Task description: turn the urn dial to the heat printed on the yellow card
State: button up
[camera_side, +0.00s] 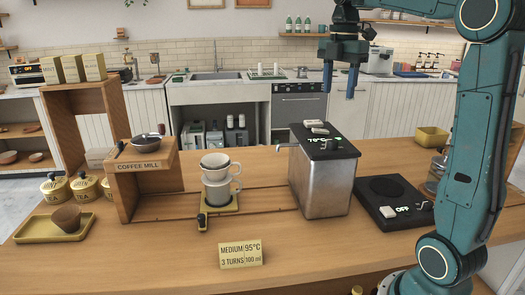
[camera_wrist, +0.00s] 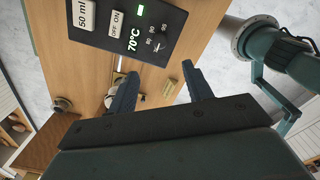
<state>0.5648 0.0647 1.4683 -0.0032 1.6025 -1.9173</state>
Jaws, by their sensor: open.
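The urn (camera_side: 325,182) is a silver box with a black top on the counter, right of centre in the side view. The yellow card (camera_side: 240,254) reads MEDIUM, 95°C, 3 TURNS, 100 ml. My gripper (camera_side: 339,93) is open and empty, high above the urn. In the wrist view the fingertips (camera_wrist: 159,73) are apart.
A coffee mill stand (camera_side: 142,167) and a white dripper on a cup (camera_side: 217,180) stand left of the urn. A black scale (camera_side: 388,192) reading OFF and a glass kettle (camera_side: 436,175) stand at its right. The counter around the card is clear.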

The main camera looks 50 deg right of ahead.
aim_at(333, 139)
jog(key=shift+d, duration=0.2)
jog(key=shift+f, duration=0.15)
jog(key=shift+f, duration=6.7)
jog(key=c, duration=1)
jog(key=shift+o, duration=0.2)
